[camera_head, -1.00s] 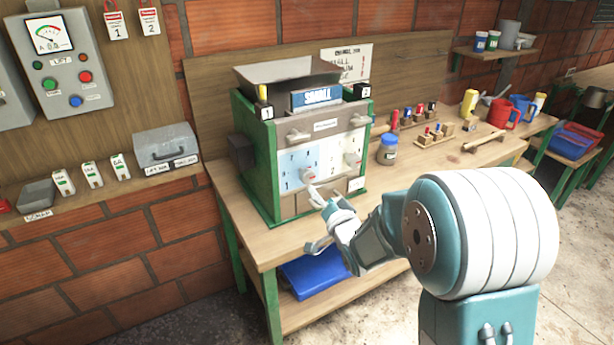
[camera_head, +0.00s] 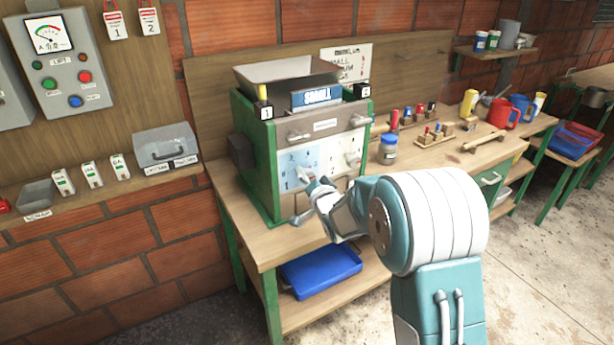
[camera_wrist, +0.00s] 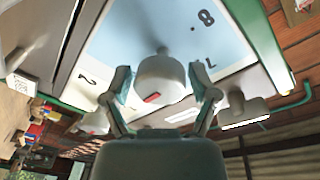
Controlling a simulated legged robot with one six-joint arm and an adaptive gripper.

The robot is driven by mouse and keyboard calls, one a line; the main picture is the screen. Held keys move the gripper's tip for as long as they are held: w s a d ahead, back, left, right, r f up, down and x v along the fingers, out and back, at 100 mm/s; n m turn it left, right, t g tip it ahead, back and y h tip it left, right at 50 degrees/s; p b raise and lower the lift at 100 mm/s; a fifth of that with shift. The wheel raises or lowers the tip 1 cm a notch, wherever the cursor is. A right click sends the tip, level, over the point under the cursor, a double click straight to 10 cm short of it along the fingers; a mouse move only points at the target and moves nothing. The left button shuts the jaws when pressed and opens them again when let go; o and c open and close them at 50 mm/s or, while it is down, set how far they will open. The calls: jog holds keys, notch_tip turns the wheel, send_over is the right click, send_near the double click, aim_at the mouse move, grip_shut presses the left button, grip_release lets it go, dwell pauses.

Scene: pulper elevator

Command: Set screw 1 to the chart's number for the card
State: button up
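The green pulper (camera_head: 262,150) stands on the workbench. Its front has a light-blue panel (camera_head: 296,163) with printed numbers, and a white panel to the right. A card reading SMALL (camera_head: 317,95) is on the hopper; a chart (camera_head: 347,62) hangs behind, its small print unreadable. My gripper (camera_head: 312,187) is at the blue panel's lower right. In the wrist view, a pale knob with a red mark (camera_wrist: 160,78) sits on the blue panel between the two spread fingers of my gripper (camera_wrist: 165,92). Gaps show beside the knob. In the head view my gripper largely hides it.
Handles (camera_head: 300,135) stick out above the panels. A jar (camera_head: 387,149) and wooden racks (camera_head: 433,136) with small coloured items stand to the right. A blue tray (camera_head: 321,270) lies on the lower shelf. The control box (camera_head: 60,60) is on the wall at left.

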jog(key=c, duration=0.5)
jog(key=shift+o, duration=0.2)
